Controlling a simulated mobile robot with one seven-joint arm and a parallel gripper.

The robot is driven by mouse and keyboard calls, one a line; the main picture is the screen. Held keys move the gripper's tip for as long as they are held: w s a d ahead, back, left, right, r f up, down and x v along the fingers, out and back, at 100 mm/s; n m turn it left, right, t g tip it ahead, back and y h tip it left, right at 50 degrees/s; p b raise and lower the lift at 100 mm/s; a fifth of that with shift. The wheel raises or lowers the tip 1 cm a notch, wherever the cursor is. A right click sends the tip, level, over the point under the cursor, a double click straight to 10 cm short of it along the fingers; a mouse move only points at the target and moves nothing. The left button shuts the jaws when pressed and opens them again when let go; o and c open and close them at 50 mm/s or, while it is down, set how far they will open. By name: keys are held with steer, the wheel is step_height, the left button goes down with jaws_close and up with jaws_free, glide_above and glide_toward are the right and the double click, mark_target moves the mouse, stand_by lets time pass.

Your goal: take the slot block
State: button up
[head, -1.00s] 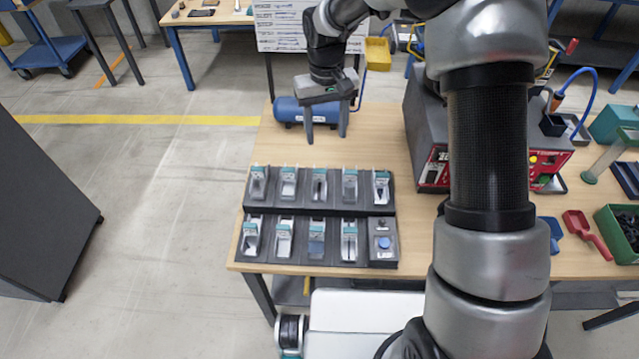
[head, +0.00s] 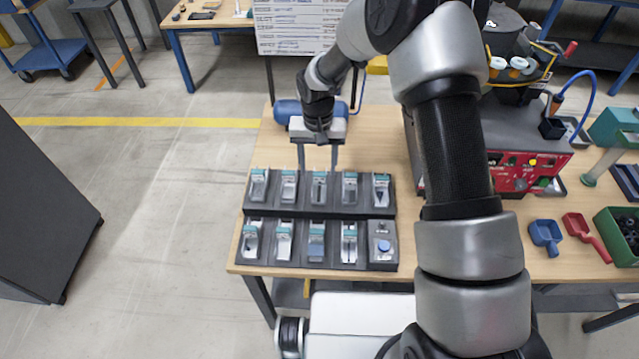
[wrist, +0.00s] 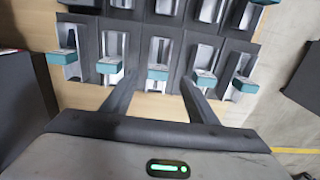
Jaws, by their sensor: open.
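A dark rack (head: 262,210) holds two rows of pale blocks with teal tops. The middle block of the back row (head: 319,188) shows a dark upright slot-like mark; it looks like the slot block, but the labels are too small to read. My gripper (head: 317,167) is open and empty, pointing down just behind and above this block. In the wrist view the block (wrist: 159,52) with its teal top lies between the two fingers of my gripper (wrist: 158,80), apart from both.
Neighbouring blocks (head: 289,187) stand close on both sides. A grey and red machine (head: 515,172) stands to the right. Bare wooden table (head: 378,135) shows behind the rack.

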mark_target(320, 173)
steer(key=f, duration=0.5)
steer(key=shift+s+d+f+p, duration=0.1)
steer(key=shift+d+p, duration=0.1)
steer(key=shift+p, duration=0.15)
steer(key=c, duration=1.3)
